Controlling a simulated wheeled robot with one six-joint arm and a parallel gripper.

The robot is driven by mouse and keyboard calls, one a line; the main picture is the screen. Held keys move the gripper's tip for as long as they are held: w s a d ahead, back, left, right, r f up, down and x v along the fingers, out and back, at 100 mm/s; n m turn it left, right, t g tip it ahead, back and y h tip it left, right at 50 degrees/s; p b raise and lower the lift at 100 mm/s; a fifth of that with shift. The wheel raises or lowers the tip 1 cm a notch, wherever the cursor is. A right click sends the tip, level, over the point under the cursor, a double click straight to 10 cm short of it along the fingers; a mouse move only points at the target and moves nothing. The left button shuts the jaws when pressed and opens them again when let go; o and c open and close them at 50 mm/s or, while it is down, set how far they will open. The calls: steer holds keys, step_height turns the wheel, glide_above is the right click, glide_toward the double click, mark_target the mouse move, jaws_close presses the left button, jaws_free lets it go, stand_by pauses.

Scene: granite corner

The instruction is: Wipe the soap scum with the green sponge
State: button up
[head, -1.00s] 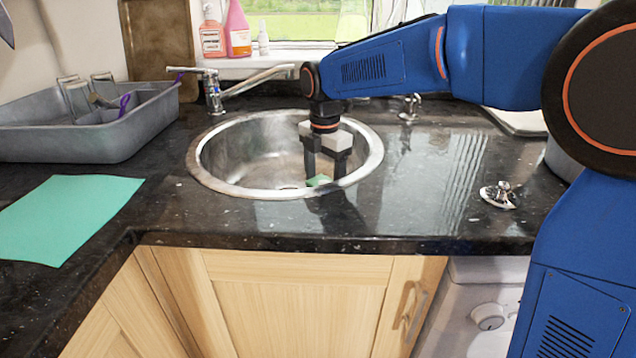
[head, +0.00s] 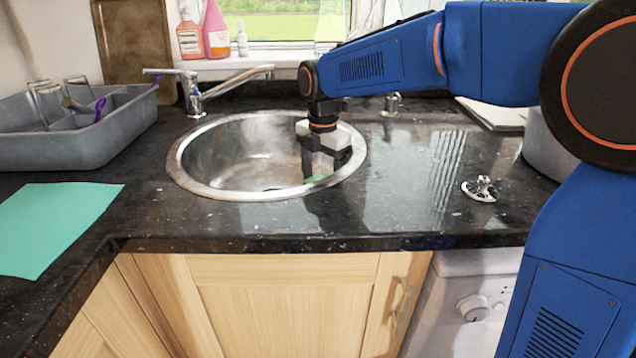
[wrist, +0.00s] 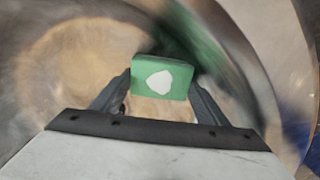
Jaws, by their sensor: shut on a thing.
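The green sponge (wrist: 148,66) has a white patch on its face and sits between the two fingers in the wrist view. My gripper (wrist: 160,88) is shut on it. In the head view my gripper (head: 320,172) points down inside the right part of the steel sink (head: 178,170). A tan, cloudy film, which looks like the soap scum (wrist: 75,50), covers part of the sink surface left of and around the sponge in the wrist view. I cannot tell whether the sponge touches the sink.
A chrome tap (head: 193,95) stands behind the sink. A grey tub (head: 75,145) with glasses is at the left, near a green sheet (head: 55,225). A metal plug (head: 482,189) lies on the dark counter (head: 415,215) at the right. Bottles stand on the sill.

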steer(key=shift+d, duration=0.45)
steer(key=shift+w+d+r, duration=0.1)
steer(key=shift+d+r, duration=0.05)
steer(key=shift+r, duration=0.6)
steer(key=shift+d+r, duration=0.1)
steer(key=shift+r, duration=0.6)
steer(key=shift+c, duration=0.4)
steer(key=shift+r, duration=1.7)
steer(key=shift+r, duration=0.1)
steer(key=shift+r, duration=1.35)
steer(key=shift+a, duration=0.1)
